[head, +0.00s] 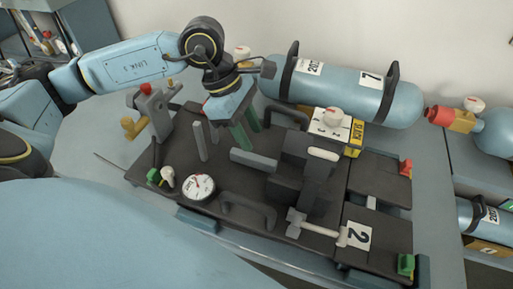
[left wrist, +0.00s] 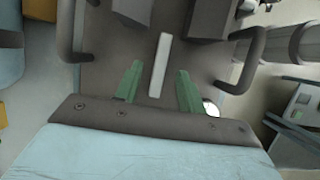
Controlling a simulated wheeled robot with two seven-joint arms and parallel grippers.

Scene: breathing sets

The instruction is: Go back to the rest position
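My left arm comes in from the left in the head view. Its gripper (head: 243,130) points down over the dark breathing-set board (head: 240,190). In the left wrist view the two green fingers of the left gripper (left wrist: 158,88) stand apart, so it is open. A pale grey bar (left wrist: 160,65) shows between and beyond the fingertips; neither finger touches it in that view. The grey bar (head: 253,160) also shows in the head view, just below the fingers. My right gripper is not in view.
The board carries a pressure gauge (head: 199,187), dark handles (head: 248,209) and a hammer-like part (head: 315,228). A blue cylinder (head: 345,95) lies behind it. A grey valve with a red knob (head: 152,108) stands left of the board. More cylinders are at the right.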

